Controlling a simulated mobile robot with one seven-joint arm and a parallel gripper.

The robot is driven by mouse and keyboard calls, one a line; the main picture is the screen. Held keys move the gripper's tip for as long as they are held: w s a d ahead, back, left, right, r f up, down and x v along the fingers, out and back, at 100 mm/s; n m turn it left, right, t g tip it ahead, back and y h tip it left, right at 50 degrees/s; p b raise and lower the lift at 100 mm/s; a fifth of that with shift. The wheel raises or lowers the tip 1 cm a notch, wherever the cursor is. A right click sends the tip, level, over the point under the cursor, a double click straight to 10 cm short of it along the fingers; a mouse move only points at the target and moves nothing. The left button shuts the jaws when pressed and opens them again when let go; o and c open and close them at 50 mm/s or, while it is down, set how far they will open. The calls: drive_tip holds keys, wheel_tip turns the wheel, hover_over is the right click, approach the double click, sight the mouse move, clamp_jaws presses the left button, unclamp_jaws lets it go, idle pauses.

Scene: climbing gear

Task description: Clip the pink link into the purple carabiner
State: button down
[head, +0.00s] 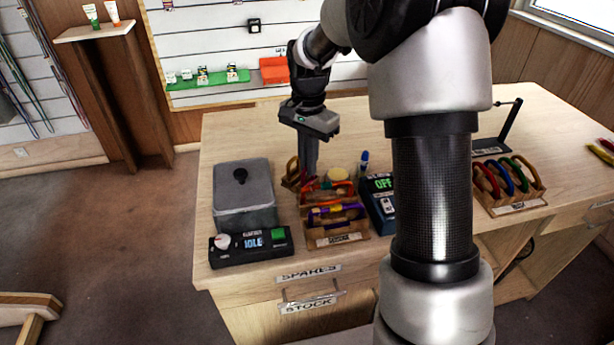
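My gripper (303,180) points down at the back left of a small wooden rack (336,239) on the counter. Its fingertips are small and dark, beside a gold-brown and red loop, and I cannot tell whether they are shut on it. The purple carabiner (336,212) lies across the rack, in front of the gripper, among red, orange and yellow pieces. I cannot make out a pink link; it may be hidden or too small to see.
Left of the rack are a grey lidded box (243,190) and a black device with a green button (250,245). A dark device reading OFF (381,200) stands close on its right. Another rack of coloured carabiners (508,188) stands right, beyond my arm.

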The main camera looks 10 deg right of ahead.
drive_tip(key=shift+r+p, duration=2.8)
drive_tip(key=shift+r, duration=0.75)
